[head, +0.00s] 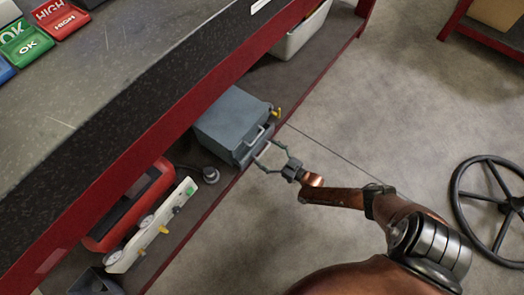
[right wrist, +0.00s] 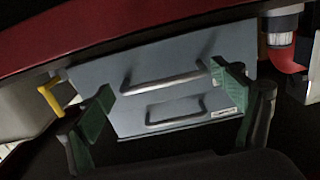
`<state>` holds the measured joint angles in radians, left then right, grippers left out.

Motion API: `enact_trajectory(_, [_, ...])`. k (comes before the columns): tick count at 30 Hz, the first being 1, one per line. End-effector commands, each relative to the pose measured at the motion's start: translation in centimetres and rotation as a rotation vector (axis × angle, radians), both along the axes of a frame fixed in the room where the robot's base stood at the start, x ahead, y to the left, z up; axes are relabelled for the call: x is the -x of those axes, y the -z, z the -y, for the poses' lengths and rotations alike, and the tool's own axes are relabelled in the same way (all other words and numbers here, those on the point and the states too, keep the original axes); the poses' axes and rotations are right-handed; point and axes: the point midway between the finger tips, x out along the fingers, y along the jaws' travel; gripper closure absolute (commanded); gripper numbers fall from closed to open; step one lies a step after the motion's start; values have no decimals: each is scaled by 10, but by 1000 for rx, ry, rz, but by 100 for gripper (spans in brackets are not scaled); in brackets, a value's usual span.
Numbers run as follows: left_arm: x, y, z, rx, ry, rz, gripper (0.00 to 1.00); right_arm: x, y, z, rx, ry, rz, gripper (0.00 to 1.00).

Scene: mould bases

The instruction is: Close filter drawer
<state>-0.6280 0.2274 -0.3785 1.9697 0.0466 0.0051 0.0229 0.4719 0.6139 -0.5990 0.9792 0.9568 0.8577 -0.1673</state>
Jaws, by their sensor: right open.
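A grey metal box (head: 232,115) stands on the lower shelf under the bench. Its front shows two bar handles, and the filter drawer (head: 246,155) appears to be the low front part, standing out slightly. In the right wrist view the grey drawer front (right wrist: 195,68) carries a long handle (right wrist: 165,83), with a smaller handle (right wrist: 175,112) beyond it. My right gripper (head: 268,157) is open in front of the box. Its green fingertips (right wrist: 170,92) lie on either side of the handles; I cannot tell whether they touch the front. My left gripper is out of view.
A red tank (head: 130,210) and a gauge panel (head: 152,232) lie on the shelf left of the box. A yellow lever (head: 277,112) sits at its far side. The bench top (head: 120,70) overhangs. A black handwheel (head: 490,205) stands right on open floor.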

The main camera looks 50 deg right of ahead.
Motion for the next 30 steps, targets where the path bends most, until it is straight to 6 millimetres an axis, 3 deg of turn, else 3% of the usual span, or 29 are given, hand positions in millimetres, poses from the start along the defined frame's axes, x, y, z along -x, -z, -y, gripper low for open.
enact_trajectory(12, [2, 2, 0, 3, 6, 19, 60, -9, 0, -1, 0, -1, -1, 14])
enact_trajectory(30, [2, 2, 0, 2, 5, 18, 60, -9, 0, 0, 0, 1, -1, 55])
